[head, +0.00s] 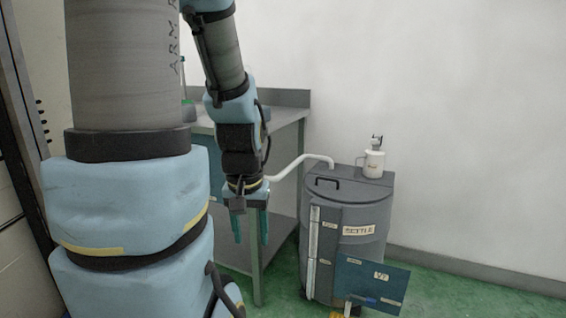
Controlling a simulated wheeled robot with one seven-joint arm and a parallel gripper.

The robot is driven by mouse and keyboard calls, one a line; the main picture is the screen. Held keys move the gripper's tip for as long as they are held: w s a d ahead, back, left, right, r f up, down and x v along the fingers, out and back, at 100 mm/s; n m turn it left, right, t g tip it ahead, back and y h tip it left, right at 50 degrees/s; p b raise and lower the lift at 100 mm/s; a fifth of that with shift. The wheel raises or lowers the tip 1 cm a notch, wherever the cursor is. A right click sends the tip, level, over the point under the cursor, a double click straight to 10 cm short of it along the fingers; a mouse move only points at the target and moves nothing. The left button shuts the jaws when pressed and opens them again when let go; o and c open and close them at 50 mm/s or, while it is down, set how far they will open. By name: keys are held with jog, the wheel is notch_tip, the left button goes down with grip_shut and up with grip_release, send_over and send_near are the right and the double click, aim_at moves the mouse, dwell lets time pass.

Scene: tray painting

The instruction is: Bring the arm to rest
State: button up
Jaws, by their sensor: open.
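My arm fills the left half of the head view, with grey and light blue links. It hangs down from the top, and its end is my gripper (251,227). The gripper points down with its two teal fingers apart and nothing between them. It hangs in front of the grey bench (289,136), near a leg of the bench, and I cannot tell how far it is from that leg. My arm hides much of the bench.
A dark grey rounded cabinet (374,213) with labels stands right of the gripper. A white pump bottle (374,163) and a curved white pipe (304,159) are at its top. A blue-grey panel (350,272) is at its front. Green floor (450,297) is clear at the right.

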notch_tip(320, 180, up, 18)
jog(key=p, duration=1.6)
jog(key=shift+r, duration=0.25)
